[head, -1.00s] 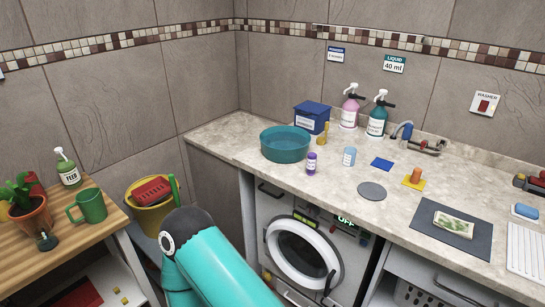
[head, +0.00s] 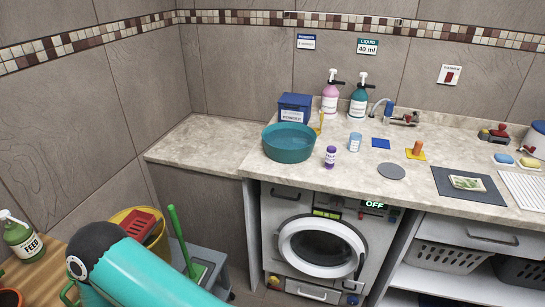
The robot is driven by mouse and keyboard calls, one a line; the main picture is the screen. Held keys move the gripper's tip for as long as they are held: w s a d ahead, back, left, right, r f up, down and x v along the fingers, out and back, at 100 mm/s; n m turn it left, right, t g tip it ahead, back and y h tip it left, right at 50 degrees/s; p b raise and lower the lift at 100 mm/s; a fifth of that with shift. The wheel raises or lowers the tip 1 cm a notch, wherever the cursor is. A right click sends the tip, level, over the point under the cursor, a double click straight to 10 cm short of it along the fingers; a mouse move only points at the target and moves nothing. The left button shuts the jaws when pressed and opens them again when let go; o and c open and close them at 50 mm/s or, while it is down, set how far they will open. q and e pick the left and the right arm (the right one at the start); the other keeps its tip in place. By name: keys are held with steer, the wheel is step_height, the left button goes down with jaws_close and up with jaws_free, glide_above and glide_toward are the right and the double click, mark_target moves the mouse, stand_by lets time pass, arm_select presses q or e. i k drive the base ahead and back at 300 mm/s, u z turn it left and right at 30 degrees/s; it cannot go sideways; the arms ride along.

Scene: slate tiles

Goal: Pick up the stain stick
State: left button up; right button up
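A small purple tube (head: 330,156) with a pale label stands upright on the stone counter (head: 215,150), just right of the teal basin. It looks like the stain stick, but its label is too small to read. A short orange stick-like piece (head: 416,148) stands on a yellow square (head: 415,155) farther right. A teal arm link of mine crosses the lower left of the head view. Neither of my grippers is in view, and nothing touches the purple tube.
The teal basin (head: 288,142) and light-blue cup (head: 355,142) flank the tube. A blue box (head: 294,108) and two pump bottles (head: 330,92) stand behind. A grey disc (head: 391,171) lies to the right. The washer (head: 322,247) is below. The counter's left end is clear.

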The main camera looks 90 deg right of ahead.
mark_target(330, 154)
steer(key=u, duration=0.4)
steer(key=i, duration=0.4)
steer(key=z, duration=2.35)
steer(key=i, duration=0.25)
steer(key=z, duration=1.9)
steer(key=k, duration=0.6)
steer(key=z, duration=0.4)
steer(key=i, duration=1.65)
steer(key=u, duration=0.4)
